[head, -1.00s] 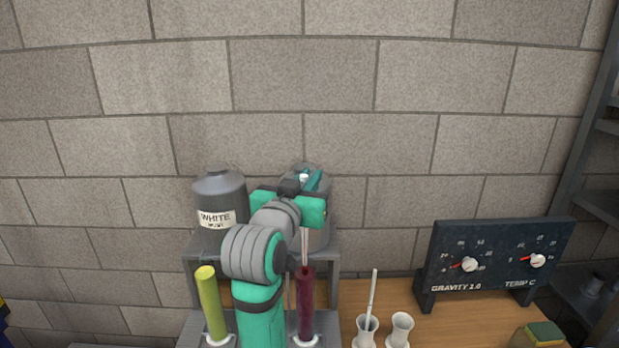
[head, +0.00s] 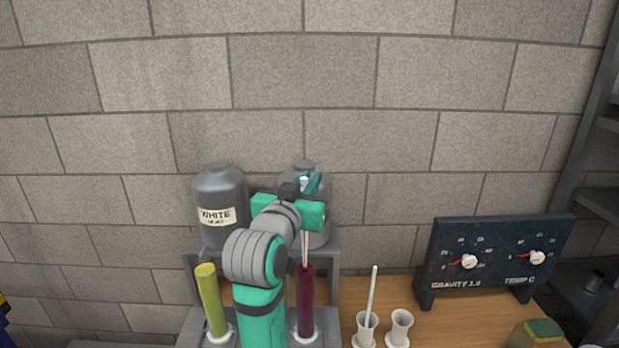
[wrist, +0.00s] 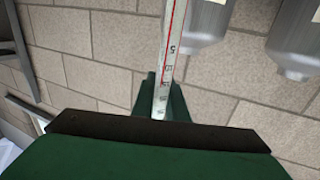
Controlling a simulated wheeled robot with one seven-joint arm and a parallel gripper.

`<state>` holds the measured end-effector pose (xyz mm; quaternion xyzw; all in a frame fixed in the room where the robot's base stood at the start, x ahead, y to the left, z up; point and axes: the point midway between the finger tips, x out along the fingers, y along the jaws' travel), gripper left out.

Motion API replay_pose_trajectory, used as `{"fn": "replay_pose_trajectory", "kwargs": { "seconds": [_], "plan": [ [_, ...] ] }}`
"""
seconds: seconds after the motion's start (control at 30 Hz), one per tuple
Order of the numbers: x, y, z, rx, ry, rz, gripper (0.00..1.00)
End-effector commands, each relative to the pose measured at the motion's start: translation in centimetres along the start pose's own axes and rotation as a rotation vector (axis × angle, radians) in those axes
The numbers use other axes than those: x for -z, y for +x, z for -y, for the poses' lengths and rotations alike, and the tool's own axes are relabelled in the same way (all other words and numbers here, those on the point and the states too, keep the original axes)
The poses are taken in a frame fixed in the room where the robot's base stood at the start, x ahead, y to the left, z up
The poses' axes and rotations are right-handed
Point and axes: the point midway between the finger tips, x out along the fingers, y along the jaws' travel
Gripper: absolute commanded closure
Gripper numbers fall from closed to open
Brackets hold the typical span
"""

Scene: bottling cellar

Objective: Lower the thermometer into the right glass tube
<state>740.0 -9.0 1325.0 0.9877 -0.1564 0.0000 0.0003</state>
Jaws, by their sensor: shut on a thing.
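My gripper (head: 309,184) is shut on the thermometer (head: 305,247), a thin pale stick with a red line. In the wrist view the thermometer (wrist: 171,50) shows its scale marks between the green fingers (wrist: 162,103). In the head view it hangs roughly upright below my gripper, in line with the right glass tube (head: 305,305), which holds dark red liquid. Its lower part meets the tube's top in the picture; I cannot tell whether the tip is inside. The left glass tube (head: 212,303) holds yellow-green liquid and leans slightly in view.
Two grey jars, one labelled WHITE (head: 222,195), stand on a grey shelf (head: 333,240) behind. Two small white cups (head: 400,328) stand right of the tubes, one with a pale rod (head: 372,290). A dial panel (head: 500,258) and a sponge (head: 543,330) are farther right.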

Motion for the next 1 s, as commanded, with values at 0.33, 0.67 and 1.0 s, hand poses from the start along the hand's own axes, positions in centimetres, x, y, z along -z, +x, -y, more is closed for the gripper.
{"fn": "replay_pose_trajectory", "kwargs": {
  "seconds": [0.33,0.67,1.0],
  "plan": [
    [-1.2,0.0,0.0,0.0,0.0,0.0,1.0],
    [-2.3,0.0,0.0,0.0,0.0,0.0,1.0],
    [-3.5,0.0,0.0,0.0,0.0,0.0,1.0]
  ]
}}
